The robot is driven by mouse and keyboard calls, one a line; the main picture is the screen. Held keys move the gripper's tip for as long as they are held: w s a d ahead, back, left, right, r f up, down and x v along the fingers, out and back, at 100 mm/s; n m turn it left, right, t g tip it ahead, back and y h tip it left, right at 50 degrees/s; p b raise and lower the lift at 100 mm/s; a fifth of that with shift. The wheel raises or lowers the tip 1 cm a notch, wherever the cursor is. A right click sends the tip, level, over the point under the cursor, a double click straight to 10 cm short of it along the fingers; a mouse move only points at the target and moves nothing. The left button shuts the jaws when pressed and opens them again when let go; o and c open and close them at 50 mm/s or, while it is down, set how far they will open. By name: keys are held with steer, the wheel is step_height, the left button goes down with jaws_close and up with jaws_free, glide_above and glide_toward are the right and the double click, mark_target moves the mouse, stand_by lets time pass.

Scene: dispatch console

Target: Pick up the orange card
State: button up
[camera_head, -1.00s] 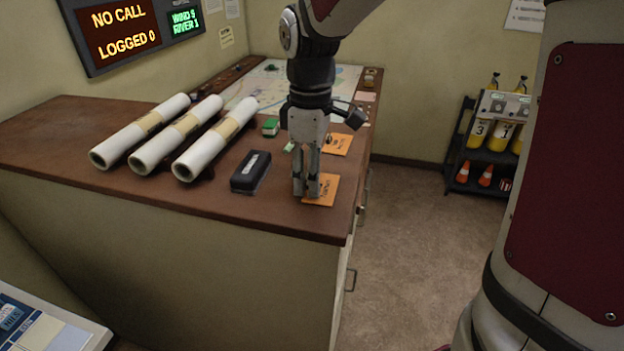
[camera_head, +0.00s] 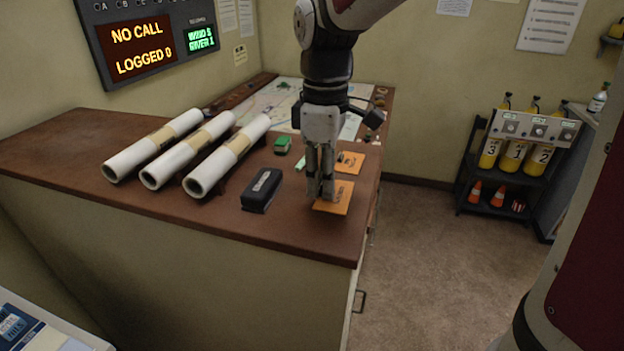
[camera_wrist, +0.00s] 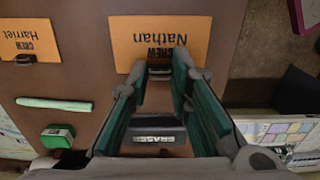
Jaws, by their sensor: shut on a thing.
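An orange card reading "CREW Nathan" (camera_wrist: 150,38) lies at the desk's near right edge, and it also shows in the head view (camera_head: 338,201). A small dark tab or clip (camera_wrist: 160,70) sits at its edge. My gripper (camera_head: 320,196) points straight down at the card's left part. In the wrist view my gripper's (camera_wrist: 160,80) green-padded fingers are shut on the card's dark tab. The card looks flat at desk level; I cannot tell whether it is clear of the surface. A second orange card, "CREW Harriet" (camera_wrist: 28,38), lies behind it in the head view (camera_head: 350,162).
A black eraser (camera_head: 262,190) lies left of my gripper. A green block (camera_head: 283,145) and a pale green stick (camera_wrist: 54,104) lie nearby. Several white rolls (camera_head: 226,157) lie on the desk's left. A map (camera_head: 275,100) covers the back. Open floor is right.

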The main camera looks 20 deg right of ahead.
steer(key=s+a, duration=0.2)
steer(key=s, duration=0.5)
steer(key=s+a+r, duration=0.1)
steer(key=s+a, duration=0.2)
steer(key=s, duration=0.4)
steer(key=shift+s+r, duration=0.15)
steer(key=shift+r, duration=0.05)
